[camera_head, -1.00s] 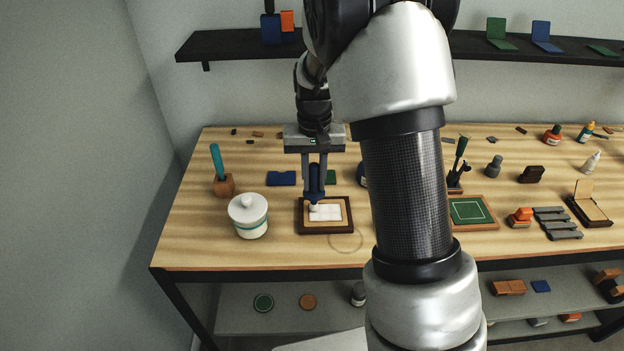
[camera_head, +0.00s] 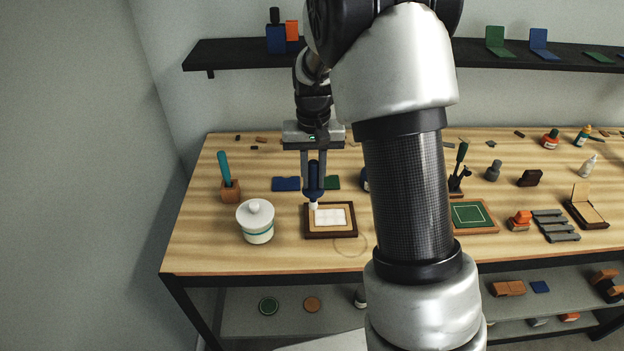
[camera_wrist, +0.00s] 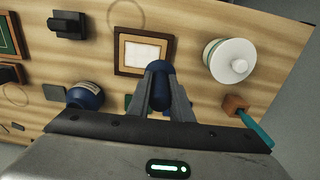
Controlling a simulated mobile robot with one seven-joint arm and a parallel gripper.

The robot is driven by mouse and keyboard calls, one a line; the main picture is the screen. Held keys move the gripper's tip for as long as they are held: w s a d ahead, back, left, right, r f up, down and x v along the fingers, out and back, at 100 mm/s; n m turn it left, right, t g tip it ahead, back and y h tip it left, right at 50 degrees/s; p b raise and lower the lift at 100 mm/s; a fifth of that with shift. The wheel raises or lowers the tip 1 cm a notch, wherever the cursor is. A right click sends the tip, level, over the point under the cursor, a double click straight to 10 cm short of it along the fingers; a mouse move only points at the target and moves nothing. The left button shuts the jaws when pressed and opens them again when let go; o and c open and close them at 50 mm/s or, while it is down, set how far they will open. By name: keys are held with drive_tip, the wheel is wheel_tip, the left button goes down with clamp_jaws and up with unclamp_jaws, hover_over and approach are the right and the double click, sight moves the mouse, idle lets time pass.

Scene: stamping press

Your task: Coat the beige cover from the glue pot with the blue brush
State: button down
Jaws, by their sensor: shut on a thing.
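My gripper (camera_head: 313,175) is shut on the dark blue brush (camera_head: 314,182) and holds it upright, its pale tip low over the left edge of the pale patch. The beige cover (camera_head: 349,229) lies in a dark brown frame on the bench, with a whitish rectangle over its middle. The cover also shows in the wrist view (camera_wrist: 122,55), beyond the brush handle (camera_wrist: 160,91). Whether the brush tip touches the cover I cannot tell. The glue pot (camera_head: 256,224) is white with a teal band and a lid on it, left of the cover. It also shows in the wrist view (camera_wrist: 231,62).
A wooden block (camera_head: 231,192) holding a teal-handled tool stands behind the glue pot. Blue and green flat pieces (camera_head: 286,184) lie behind the cover. My arm hides the bench right of it. Bare wood lies in front, with a faint ring mark.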

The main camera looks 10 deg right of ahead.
sight(312, 161)
drive_tip(key=shift+a+r+p, duration=0.1)
drive_tip(key=shift+r+p, duration=1.4)
drive_tip(key=shift+r, duration=0.95)
drive_tip(key=shift+w, duration=0.1)
